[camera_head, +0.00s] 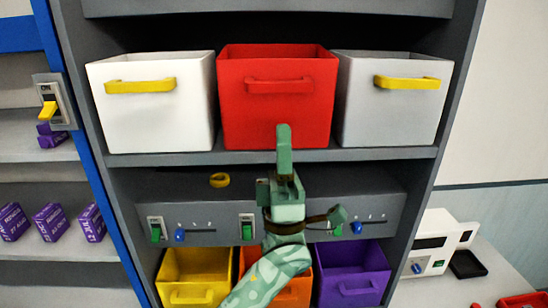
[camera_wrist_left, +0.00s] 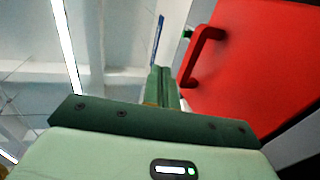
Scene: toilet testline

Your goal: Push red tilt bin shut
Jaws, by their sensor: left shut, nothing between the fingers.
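The red bin (camera_head: 240,115) stands in the middle of the upper shelf, with a red handle (camera_head: 280,87) on its front. Whether it is tilted I cannot tell for sure. In the left wrist view the red bin (camera_wrist_left: 255,75) fills the upper right, its handle (camera_wrist_left: 200,50) close to the fingers. My left gripper (camera_head: 284,135) points up in front of the bin's lower front, below the handle. Its fingers (camera_wrist_left: 162,82) are shut with nothing between them. Whether they touch the bin is unclear. My right gripper is not in view.
A white bin (camera_head: 185,118) and a grey bin (camera_head: 390,118) with yellow handles flank the red bin.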

